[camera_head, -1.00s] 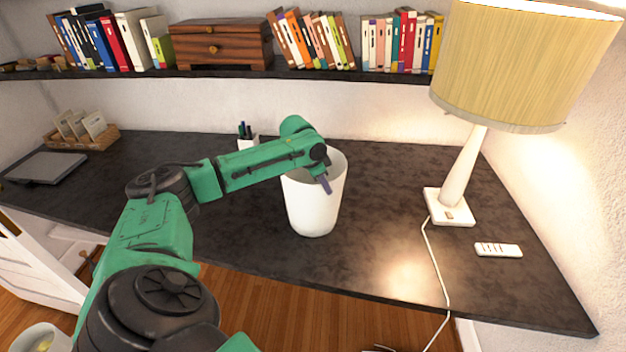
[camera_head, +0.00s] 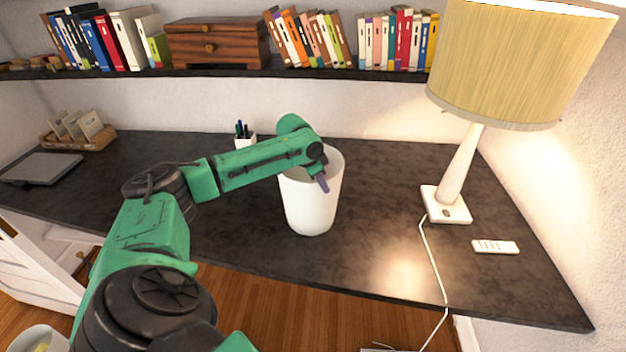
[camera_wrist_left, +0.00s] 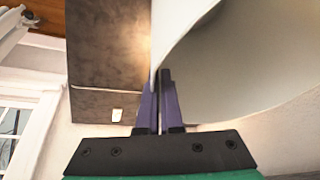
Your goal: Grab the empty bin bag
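A white, open-topped bin (camera_head: 308,212) is upright at the desk's middle, near its front edge. No separate bag can be made out in it; its bottom inside is hidden. My left gripper (camera_head: 322,183) reaches over from the left and points down at the bin's rim. In the left wrist view, the purple fingers (camera_wrist_left: 160,98) are nearly together, with the rim of the white bin (camera_wrist_left: 245,65) running in between their tips. The gripper looks shut on that rim. My right gripper is not in view.
A lit lamp (camera_head: 452,190) and white remote (camera_head: 495,247) are on the right of the dark desk (camera_head: 390,190). A pen holder (camera_head: 245,141) stands behind my arm. A shelf (camera_head: 330,72) with books runs above. Another white container (camera_head: 38,336) is at lower left.

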